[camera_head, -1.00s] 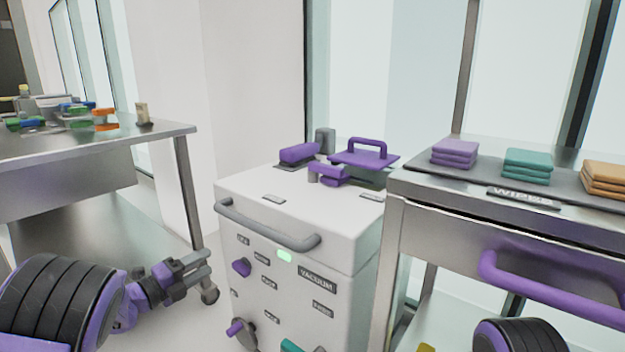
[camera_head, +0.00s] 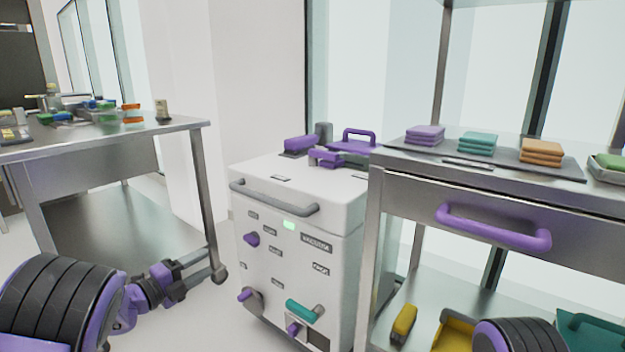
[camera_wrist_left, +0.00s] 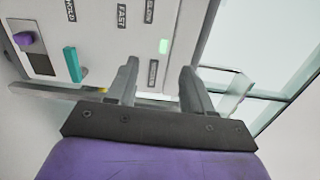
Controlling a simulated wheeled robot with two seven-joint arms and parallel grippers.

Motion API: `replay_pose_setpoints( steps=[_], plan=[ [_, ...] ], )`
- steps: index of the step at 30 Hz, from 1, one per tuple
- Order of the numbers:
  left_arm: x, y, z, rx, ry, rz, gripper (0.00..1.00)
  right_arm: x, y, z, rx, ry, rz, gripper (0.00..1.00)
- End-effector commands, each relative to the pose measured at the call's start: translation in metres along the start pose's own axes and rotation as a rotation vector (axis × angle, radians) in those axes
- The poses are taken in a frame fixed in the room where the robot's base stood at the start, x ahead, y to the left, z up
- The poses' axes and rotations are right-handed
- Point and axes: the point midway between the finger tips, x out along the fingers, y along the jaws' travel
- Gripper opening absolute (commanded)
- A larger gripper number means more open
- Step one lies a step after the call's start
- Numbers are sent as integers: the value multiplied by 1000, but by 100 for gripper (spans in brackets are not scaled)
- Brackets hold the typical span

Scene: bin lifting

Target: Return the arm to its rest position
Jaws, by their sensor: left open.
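My left gripper (camera_head: 207,266) is open and empty in the head view, held out low at the left in front of the white vacuum machine (camera_head: 270,200). Its two grey fingers (camera_wrist_left: 158,85) also show apart in the left wrist view, with nothing between them. The machine's labelled front panel lies beyond the fingers in that view, with a teal handle (camera_wrist_left: 73,64) and a purple knob (camera_wrist_left: 23,38). Part of my right arm (camera_head: 520,338) shows at the bottom right of the head view. The right gripper is out of view.
A steel table (camera_head: 90,138) with small items stands at the left. A steel cart (camera_head: 372,230) with folded wipes (camera_head: 478,143) and a purple drawer handle (camera_head: 495,228) stands at the right. Yellow items (camera_head: 404,322) lie on its lower shelf. Some floor shows between table and machine.

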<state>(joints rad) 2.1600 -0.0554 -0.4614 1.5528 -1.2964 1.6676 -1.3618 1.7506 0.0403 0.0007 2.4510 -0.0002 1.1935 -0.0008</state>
Motion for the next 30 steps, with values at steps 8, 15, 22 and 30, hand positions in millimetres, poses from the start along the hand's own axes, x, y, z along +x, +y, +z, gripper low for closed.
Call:
replay_pose_setpoints(
  steps=[8, 15, 22, 30],
  plan=[
    [-19, 31, 15, -376, -186, 5, 51, 0, 1, 4, -14, -20, 0, 43],
    [-72, 127, 7, -937, -509, -11, 51, 8, 1, 13, -33, -46, -1, 43],
    [-172, 266, -60, -1517, -991, -35, 51, 23, 0, 24, -52, -73, -2, 43],
    [-292, 359, -171, -1835, -1530, -46, 51, 39, -1, 33, -65, -91, -3, 43]
  ],
)
